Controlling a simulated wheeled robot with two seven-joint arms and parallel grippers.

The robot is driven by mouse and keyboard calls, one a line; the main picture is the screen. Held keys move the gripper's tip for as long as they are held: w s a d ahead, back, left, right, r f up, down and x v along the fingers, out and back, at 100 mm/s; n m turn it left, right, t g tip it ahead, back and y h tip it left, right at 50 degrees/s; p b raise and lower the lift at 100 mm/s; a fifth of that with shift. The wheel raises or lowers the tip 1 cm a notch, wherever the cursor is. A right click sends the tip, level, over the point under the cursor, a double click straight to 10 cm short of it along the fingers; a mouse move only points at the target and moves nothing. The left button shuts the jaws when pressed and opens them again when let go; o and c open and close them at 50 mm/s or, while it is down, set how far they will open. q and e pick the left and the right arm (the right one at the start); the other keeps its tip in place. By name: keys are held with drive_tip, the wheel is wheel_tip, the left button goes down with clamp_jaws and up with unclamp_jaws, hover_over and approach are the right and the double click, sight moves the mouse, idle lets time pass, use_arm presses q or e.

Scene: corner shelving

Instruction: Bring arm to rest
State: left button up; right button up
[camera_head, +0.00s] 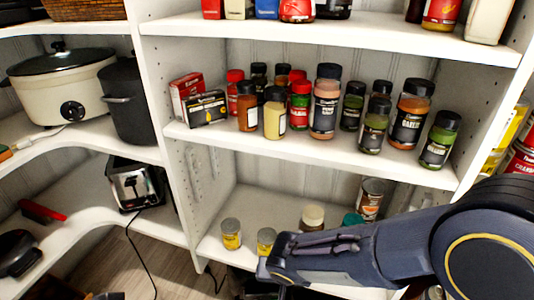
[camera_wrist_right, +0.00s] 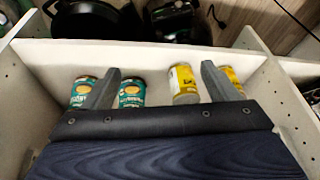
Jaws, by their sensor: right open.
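My right arm comes in from the right in the head view and reaches across the front of the lower shelf (camera_head: 215,250). My right gripper (camera_head: 272,262) is at its far end, close to a small yellow can (camera_head: 266,240). In the right wrist view my right gripper (camera_wrist_right: 160,85) has its two fingers wide apart. Nothing is clasped between them; a teal can (camera_wrist_right: 132,93) and a yellow can (camera_wrist_right: 184,84) show in the gap, apparently beyond the fingers. My left gripper is not in view.
Another yellow can (camera_head: 231,233), a jar (camera_head: 312,217) and a taller can (camera_head: 370,197) stand on the lower shelf. Spice bottles (camera_head: 326,100) fill the middle shelf (camera_head: 290,145) above my arm. A toaster (camera_head: 135,185) and slow cooker (camera_head: 62,85) are left. Wooden floor shows below.

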drive_tip(key=s+d+r+m+y, duration=0.1)
drive_tip(key=s+d+r, duration=0.1)
drive_tip(key=d+r, duration=0.3)
drive_tip(key=s+d+r+y, duration=0.1)
drive_tip(key=s+d+r, duration=0.15)
drive_tip(key=d, duration=0.45)
drive_tip(key=s+d+r+t+y, duration=0.2)
drive_tip(key=s+d+r, duration=0.25)
drive_tip(key=s, duration=0.55)
wheel_tip(320, 180, up, 25)
drive_tip(key=p, duration=2.5)
drive_tip(key=shift+d+n, duration=0.3)
drive_tip(key=shift+s+p, duration=0.1)
drive_tip(key=shift+p, duration=0.2)
